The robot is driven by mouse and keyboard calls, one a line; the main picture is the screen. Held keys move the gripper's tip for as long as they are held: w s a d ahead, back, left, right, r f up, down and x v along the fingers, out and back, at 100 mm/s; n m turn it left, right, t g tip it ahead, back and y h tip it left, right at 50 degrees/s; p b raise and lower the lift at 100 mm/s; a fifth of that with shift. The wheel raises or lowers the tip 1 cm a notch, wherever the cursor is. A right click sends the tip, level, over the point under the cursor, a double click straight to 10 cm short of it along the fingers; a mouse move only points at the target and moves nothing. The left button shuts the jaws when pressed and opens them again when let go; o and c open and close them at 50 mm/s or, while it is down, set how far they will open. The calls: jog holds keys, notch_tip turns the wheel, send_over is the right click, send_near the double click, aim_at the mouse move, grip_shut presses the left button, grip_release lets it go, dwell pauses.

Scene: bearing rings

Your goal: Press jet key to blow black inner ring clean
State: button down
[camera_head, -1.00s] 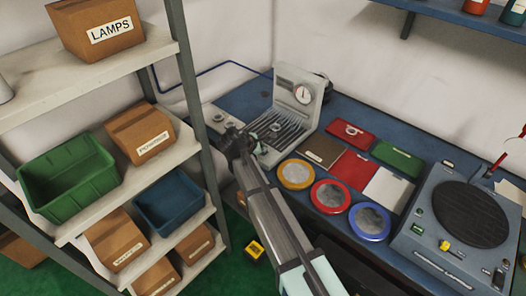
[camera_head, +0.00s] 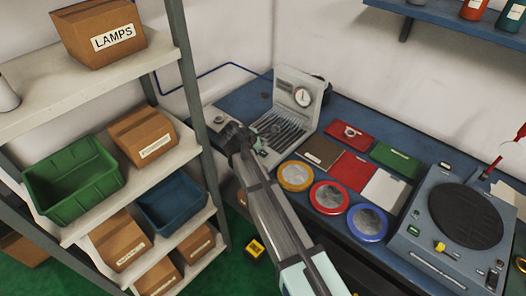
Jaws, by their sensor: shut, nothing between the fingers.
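A pale grey jet station (camera_head: 294,92) with a round gauge (camera_head: 302,97) and a slatted grate (camera_head: 279,128) stands at the back left of the blue bench. A flat panel with a small round fitting (camera_head: 219,119) adjoins it on the left. I cannot make out which part is the jet key. My gripper (camera_head: 236,136) is shut and empty at the front left of the station, over the panel's edge. It hides what lies beneath it, so contact cannot be told. I cannot pick out a black inner ring; the grate may hold it, but it is too small to tell.
A small metal ring (camera_head: 350,131) lies on a red tray right of the station. Yellow (camera_head: 295,176), red (camera_head: 330,197) and blue (camera_head: 367,222) rimmed dishes line the bench front. A turntable device (camera_head: 466,217) stands right. A shelf rack (camera_head: 194,90) stands close left of my arm.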

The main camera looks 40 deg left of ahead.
jog(key=shift+r+p, duration=0.65)
jog(key=shift+r, duration=0.7)
jog(key=shift+d+f, duration=0.1)
